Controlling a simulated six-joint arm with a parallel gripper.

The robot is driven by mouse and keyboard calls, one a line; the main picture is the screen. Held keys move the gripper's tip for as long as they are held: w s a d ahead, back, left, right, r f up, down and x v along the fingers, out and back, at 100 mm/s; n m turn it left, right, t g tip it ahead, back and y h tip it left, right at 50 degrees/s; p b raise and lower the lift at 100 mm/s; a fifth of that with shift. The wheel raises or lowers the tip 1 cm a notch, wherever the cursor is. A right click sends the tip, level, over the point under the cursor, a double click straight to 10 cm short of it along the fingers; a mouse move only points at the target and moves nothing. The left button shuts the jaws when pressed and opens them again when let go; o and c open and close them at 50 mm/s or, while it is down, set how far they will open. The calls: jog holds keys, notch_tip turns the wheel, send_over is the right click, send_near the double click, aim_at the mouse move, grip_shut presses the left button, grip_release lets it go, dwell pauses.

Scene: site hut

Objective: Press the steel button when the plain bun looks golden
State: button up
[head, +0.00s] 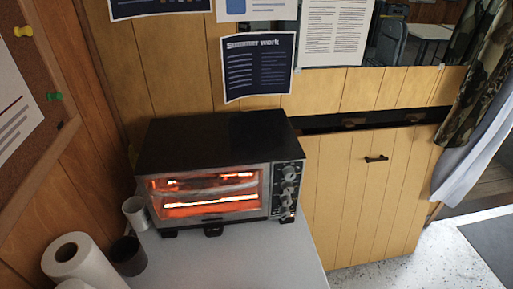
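A black toaster oven (215,140) stands on a grey worktop, with its glass door (207,193) facing me and closed. Bright orange heating bars (210,203) glow inside, above and below. A pale curved band crosses the glass between them; I cannot tell whether it is the door handle. The plain bun and its colour cannot be made out in the orange glow. The control panel (287,192) on the oven's right front carries several round grey knobs and a small bright spot low down. I cannot tell which part is the steel button. My gripper is not in view.
A white mug (136,213), a dark cup (129,256) and a white paper roll (75,257) stand left of the oven. The worktop (245,255) in front of the oven is clear. A wooden cupboard (365,200) stands to the right.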

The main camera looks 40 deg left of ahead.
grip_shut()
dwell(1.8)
